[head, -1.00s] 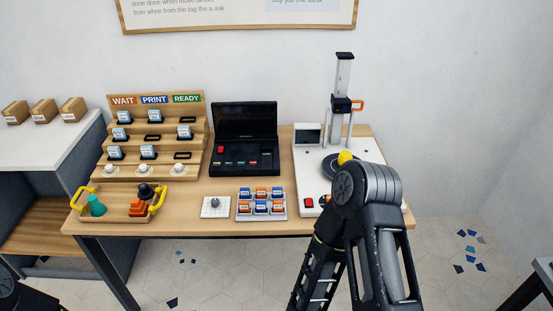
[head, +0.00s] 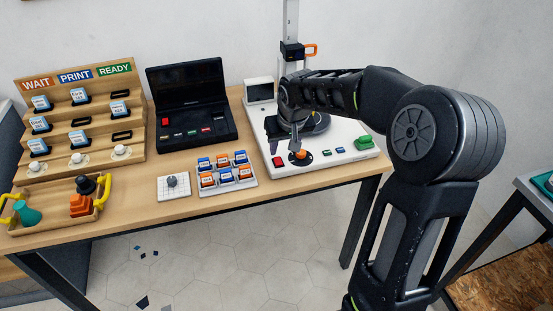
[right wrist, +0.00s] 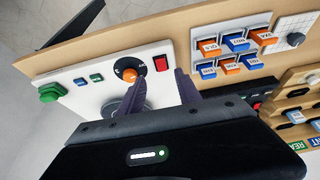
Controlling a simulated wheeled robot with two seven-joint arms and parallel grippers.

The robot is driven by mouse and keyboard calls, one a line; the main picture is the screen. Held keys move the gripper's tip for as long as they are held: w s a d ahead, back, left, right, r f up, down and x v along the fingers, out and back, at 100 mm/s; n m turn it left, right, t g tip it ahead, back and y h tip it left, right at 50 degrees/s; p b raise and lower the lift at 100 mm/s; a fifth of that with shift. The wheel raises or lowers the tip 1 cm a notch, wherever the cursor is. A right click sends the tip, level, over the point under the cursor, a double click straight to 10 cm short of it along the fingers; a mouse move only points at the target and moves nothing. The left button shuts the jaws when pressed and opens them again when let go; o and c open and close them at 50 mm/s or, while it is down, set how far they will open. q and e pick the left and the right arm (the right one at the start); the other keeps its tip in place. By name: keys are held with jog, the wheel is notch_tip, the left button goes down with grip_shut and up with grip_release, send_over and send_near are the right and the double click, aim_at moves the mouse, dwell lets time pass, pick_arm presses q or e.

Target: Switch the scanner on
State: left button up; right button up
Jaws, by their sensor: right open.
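The scanner (head: 343,151) is a white base with an upright column and dark round plate, at the right end of the desk. Its red rocker switch (head: 278,162) is at the front left, beside an orange knob (head: 300,155) on a black dial. My right gripper (head: 284,139) is open and empty above the front of the scanner, just behind the switch and knob. In the right wrist view, the red switch (right wrist: 161,63) lies just beyond the gap between the fingers (right wrist: 162,86), and the orange knob (right wrist: 129,74) is by one fingertip. Contact cannot be told.
A green button (head: 364,142) and small keys sit right of the knob. A tray of labelled blocks (head: 252,182), a dial pad (head: 162,190) and a black case (head: 194,145) stand left of the scanner. A wooden stepped rack (head: 60,166) is further left.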

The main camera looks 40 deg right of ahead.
aim_at(279, 162)
jog(key=shift+x, duration=4)
grip_shut()
